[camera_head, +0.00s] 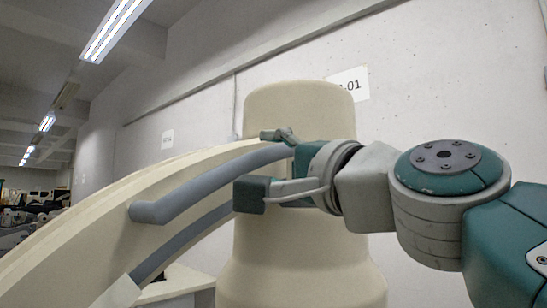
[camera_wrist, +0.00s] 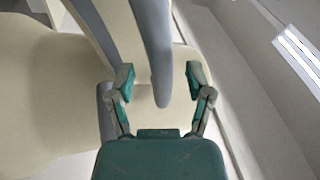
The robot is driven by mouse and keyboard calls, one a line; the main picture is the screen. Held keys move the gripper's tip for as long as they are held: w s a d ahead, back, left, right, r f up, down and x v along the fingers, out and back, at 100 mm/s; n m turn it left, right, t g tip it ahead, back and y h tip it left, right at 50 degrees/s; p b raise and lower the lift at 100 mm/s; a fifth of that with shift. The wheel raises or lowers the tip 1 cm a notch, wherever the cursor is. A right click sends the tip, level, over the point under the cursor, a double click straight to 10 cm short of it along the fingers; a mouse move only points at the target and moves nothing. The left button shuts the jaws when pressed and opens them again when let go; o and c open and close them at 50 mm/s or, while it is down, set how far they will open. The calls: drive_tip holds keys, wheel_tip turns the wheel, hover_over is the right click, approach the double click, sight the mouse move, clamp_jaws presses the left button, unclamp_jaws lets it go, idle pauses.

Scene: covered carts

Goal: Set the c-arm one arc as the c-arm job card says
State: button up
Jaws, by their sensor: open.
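The c-arm's cream arc (camera_head: 100,235) curves from the lower left up to a cream housing (camera_head: 300,240) in the head view. A grey bar handle (camera_head: 205,185) stands off the arc's face; a grey strip (camera_head: 185,240) runs along the arc below it. My gripper (camera_head: 262,165) is at the handle's right end, its fingers above and below the bar. In the wrist view, my gripper (camera_wrist: 165,80) is open, and the handle (camera_wrist: 158,50) runs down between the two fingers, with a visible gap on each side. No job card can be read in either view.
A light table-like surface (camera_head: 185,283) shows below the arc. Distant clutter (camera_head: 30,215) lies at the far left.

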drive_tip(key=shift+x, duration=1.15)
clamp_jaws()
